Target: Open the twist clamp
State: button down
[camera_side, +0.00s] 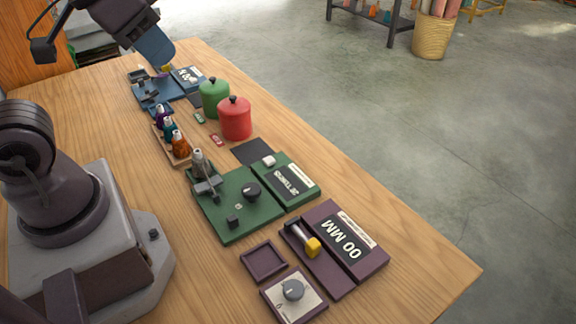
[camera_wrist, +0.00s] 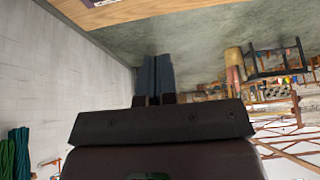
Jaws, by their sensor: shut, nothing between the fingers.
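My gripper (camera_side: 165,62) is at the upper left of the side view, low over the far end of the table, its blue fingers pointing down. In the wrist view the fingers (camera_wrist: 156,60) are together with nothing between them. I cannot tell which part is the twist clamp.
A green canister (camera_side: 214,98) and a red canister (camera_side: 235,119) stand mid-table beside a rack of several small bottles (camera_side: 178,146). A purple device (camera_side: 330,262) with a yellow-ended lever lies at the near end, beside a shallow tray (camera_side: 264,275) and a dial plate (camera_side: 293,305).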

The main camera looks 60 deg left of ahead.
jog(key=shift+a, duration=0.1)
jog(key=g, duration=0.4)
send_over(217, 179)
jog(key=s, duration=0.3)
notch_tip(217, 179, down, 18)
jog(key=shift+w+r, duration=0.1)
jog(key=f, duration=0.4)
jog(key=w+f, duration=0.1)
jog(key=f, duration=0.4)
jog(key=w+f, duration=0.1)
jog(key=f, duration=0.3)
jog(key=shift+w+f, duration=0.15)
jog(key=shift+f, duration=0.25)
